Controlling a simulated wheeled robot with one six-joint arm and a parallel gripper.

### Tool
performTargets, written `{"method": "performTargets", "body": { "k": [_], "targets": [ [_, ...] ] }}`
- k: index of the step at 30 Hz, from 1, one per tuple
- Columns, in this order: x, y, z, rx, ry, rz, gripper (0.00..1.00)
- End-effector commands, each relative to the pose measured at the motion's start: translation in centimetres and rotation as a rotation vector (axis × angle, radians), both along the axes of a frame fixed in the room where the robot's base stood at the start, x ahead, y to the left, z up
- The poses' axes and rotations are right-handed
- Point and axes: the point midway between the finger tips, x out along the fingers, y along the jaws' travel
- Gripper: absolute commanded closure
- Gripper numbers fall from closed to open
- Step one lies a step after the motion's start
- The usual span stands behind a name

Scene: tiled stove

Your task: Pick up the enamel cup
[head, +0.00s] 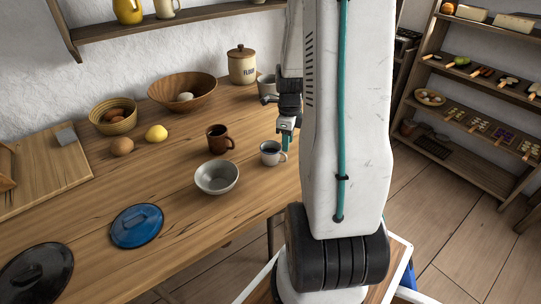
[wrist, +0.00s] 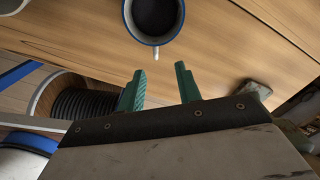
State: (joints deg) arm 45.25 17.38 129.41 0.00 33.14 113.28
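The enamel cup (head: 266,158) is white and stands upright near the right edge of the wooden table, with something dark inside. In the wrist view the enamel cup (wrist: 130,27) shows a blue rim, and its small white handle points toward my gripper. My gripper (head: 286,143) is just right of the cup in the head view, partly hidden by my arm. In the wrist view my gripper (wrist: 160,70) has its two green fingers spread, with nothing between them. The fingertips are close to the handle but look apart from it.
A flour canister (head: 241,66) stands at the back. Table around the cup is mostly bare.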

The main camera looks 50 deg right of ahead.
Motion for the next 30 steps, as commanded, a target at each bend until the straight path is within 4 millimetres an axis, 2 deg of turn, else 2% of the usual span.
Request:
{"method": "performTargets", "body": {
  "k": [16, 26, 27, 30],
  "targets": [
    [-0.3, 0.5, -7.0, 0.003, 0.003, -0.01, 0.66],
    [-0.2, 0.5, -7.7, 0.001, 0.0, -0.009, 0.66],
    [-0.2, 0.5, -7.7, 0.001, 0.0, -0.009, 0.77],
    [-0.2, 0.5, -7.7, 0.001, 0.0, -0.009, 1.0]
  ]
}}
